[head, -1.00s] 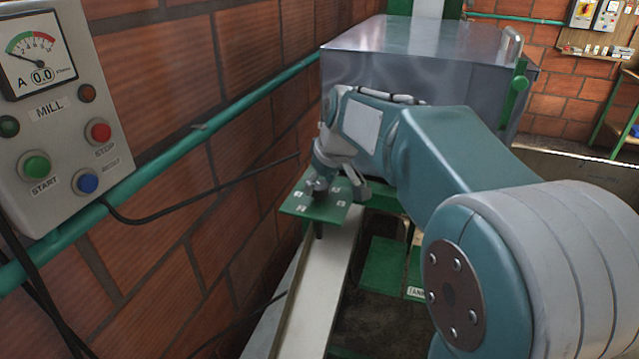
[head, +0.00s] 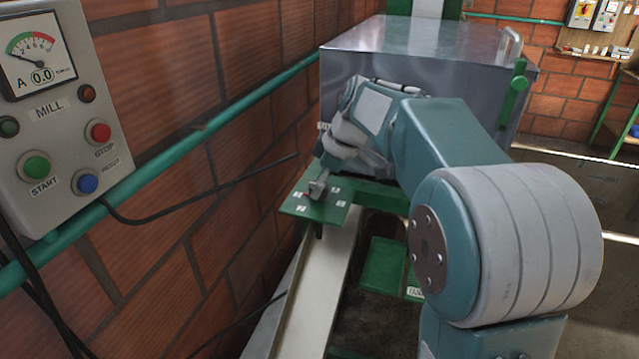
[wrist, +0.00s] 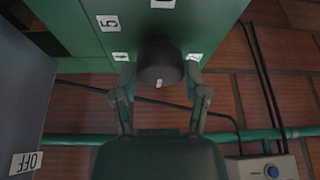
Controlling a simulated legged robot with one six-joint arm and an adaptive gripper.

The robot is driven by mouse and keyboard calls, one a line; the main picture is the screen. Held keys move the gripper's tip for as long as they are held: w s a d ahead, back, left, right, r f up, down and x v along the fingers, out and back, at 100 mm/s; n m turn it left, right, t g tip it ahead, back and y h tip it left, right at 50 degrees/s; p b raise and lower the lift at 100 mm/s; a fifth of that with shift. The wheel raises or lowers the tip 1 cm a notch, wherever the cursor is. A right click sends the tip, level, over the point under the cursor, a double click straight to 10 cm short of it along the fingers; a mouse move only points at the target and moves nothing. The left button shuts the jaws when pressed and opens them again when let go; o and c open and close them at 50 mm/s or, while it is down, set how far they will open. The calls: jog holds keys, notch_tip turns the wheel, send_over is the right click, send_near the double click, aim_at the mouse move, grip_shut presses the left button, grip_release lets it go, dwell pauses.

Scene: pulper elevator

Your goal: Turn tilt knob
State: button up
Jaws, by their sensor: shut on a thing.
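The tilt knob (wrist: 160,62) is dark and round with a white mark. It sits on a green plate (wrist: 75,25) with small white number labels around it. In the wrist view, the two fingers of my gripper (wrist: 160,76) stand on either side of the knob, closed on it. The white mark faces back toward my gripper's palm. In the head view the green plate (head: 300,207) lies at the end of a green arm over a pale channel, and my gripper (head: 322,182) reaches it from behind. The exact finger contact is too small to tell there.
A large metal box (head: 430,55) stands behind my arm. An OFF label (wrist: 25,162) shows at the lower left of the wrist view.

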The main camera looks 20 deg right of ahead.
jog(key=shift+f, duration=0.2)
dwell(0.3)
jog(key=o, duration=1.1)
jog(key=shift+o, duration=0.2)
jog(key=shift+r, duration=0.15)
jog(key=v, duration=1.1)
jog(key=shift+d+r, duration=0.2)
jog(key=shift+r, duration=0.1)
